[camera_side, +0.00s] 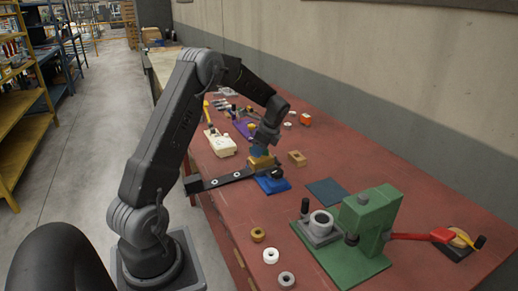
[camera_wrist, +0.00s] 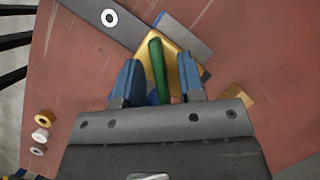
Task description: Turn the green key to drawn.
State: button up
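The green key (camera_wrist: 157,70) shows in the wrist view as a long green bar over a gold block (camera_wrist: 175,58). In the side view the key is hidden by my gripper (camera_side: 262,148), and the gold block (camera_side: 262,163) stands on a blue base (camera_side: 273,186). My gripper (camera_wrist: 160,62) has its blue fingers apart, one on each side of the key, with a visible gap to each. It looks open and not closed on the key. Whether the fingertips are level with the key cannot be told.
A dark bar (camera_side: 228,180) with a ringed hole runs out from the gold block. A wooden block (camera_side: 297,158) and a dark mat (camera_side: 327,192) lie nearby. Several rings lie at the front edge.

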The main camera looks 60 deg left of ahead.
grip_shut()
jog(key=shift+n, duration=0.3)
jog(key=n+g+h, duration=0.1)
jog(key=n, duration=0.3)
jog(key=shift+h, duration=0.4)
jog(key=shift+n+h, duration=0.9)
jog(key=shift+n, duration=1.1)
grip_release()
